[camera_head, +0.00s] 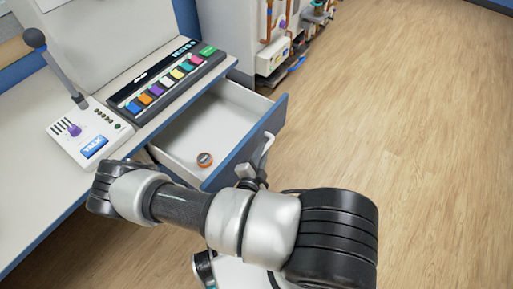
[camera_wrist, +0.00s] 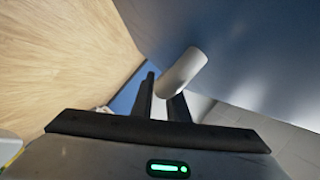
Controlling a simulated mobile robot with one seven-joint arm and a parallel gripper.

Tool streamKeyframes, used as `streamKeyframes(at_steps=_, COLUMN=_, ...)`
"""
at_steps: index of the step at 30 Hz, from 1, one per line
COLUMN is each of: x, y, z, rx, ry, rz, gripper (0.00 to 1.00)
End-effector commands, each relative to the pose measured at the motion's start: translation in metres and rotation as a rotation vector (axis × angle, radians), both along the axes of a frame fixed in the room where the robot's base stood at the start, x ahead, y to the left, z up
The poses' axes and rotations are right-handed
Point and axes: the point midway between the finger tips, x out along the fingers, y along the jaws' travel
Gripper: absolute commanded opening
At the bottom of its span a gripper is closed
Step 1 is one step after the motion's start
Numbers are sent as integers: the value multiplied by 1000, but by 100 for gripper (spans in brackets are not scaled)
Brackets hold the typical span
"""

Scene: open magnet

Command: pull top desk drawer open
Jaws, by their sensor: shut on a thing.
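The top desk drawer (camera_head: 190,137) is pulled out from the desk, with its white inside and blue front (camera_head: 274,118) showing. Its pale handle (camera_head: 266,147) is on the outer face of that front. My gripper (camera_head: 251,174) is at the handle, partly hidden by my arm. In the wrist view, the dark fingers of my gripper (camera_wrist: 162,98) are on the light handle (camera_wrist: 183,72), beside the blue-grey drawer front (camera_wrist: 235,45). The gripper is shut on the handle.
A small orange-and-grey round thing (camera_head: 205,159) lies in the drawer. On the desk are a panel of coloured buttons (camera_head: 165,80) and a microphone console (camera_head: 88,130). A cabinet with pipes (camera_head: 275,45) stands behind. The wooden floor (camera_head: 410,110) at right is clear.

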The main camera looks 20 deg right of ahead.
Motion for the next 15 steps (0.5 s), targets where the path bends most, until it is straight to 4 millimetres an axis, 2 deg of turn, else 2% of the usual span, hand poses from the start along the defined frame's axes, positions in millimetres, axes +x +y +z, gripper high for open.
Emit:
streamKeyframes(at_steps=11, x=-1, y=0, z=0, rx=1, ry=-1, rz=2, gripper=0)
streamKeyframes(at_steps=12, x=-1, y=0, z=0, rx=2, ry=0, rz=1, gripper=17)
streamKeyframes(at_steps=13, x=-1, y=0, z=0, rx=2, ry=0, rz=1, gripper=22)
streamKeyframes(at_steps=15, x=-1, y=0, z=0, rx=2, ry=0, rz=1, gripper=22)
